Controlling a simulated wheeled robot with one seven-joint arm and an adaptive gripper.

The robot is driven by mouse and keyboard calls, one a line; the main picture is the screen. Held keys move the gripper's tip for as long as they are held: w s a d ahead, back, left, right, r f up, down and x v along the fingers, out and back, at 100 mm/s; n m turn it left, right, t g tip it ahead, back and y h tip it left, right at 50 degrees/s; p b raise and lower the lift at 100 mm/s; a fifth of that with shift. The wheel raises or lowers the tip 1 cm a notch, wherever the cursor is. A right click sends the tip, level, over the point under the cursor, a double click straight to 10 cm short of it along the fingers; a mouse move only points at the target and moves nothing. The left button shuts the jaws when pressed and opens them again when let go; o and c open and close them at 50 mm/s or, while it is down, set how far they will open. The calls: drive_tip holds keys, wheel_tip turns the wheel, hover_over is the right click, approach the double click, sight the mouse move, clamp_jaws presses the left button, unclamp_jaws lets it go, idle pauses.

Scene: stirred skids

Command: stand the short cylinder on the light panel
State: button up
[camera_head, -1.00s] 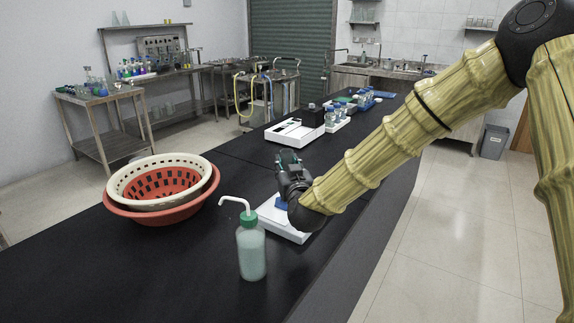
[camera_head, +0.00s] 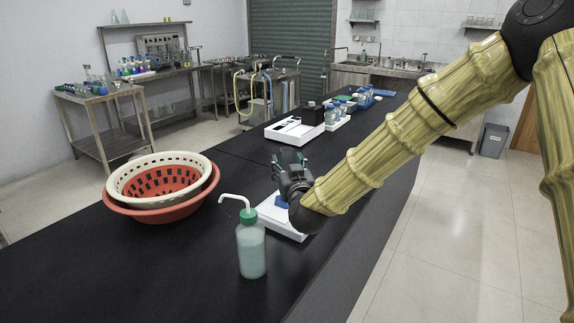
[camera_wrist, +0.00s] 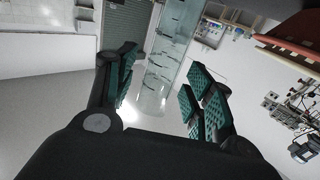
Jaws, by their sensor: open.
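My gripper (camera_head: 288,158) is above the far part of a flat white panel (camera_head: 289,231) on the black bench. This panel looks like the light panel. Its fingers are apart in the wrist view (camera_wrist: 160,88). A clear cylinder (camera_wrist: 166,62) with dark graduation marks shows between and beyond the fingers there. I cannot tell whether a finger touches it. In the head view the gripper and wrist hide most of the space over the panel. A small blue piece (camera_head: 281,202) shows just below the gripper, at the panel; it may be the cylinder's base.
A wash bottle (camera_head: 251,248) with a green cap stands in front of the panel. Stacked cream and red baskets (camera_head: 160,207) sit to the left. A white tray (camera_head: 290,132) and bottles (camera_head: 338,112) are farther back. The near-left bench is clear.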

drive_tip(key=s+d+b, duration=0.1)
drive_tip(key=s+d, duration=0.1)
drive_tip(key=s, duration=0.8)
drive_tip(key=shift+s, duration=0.25)
idle(0.8)
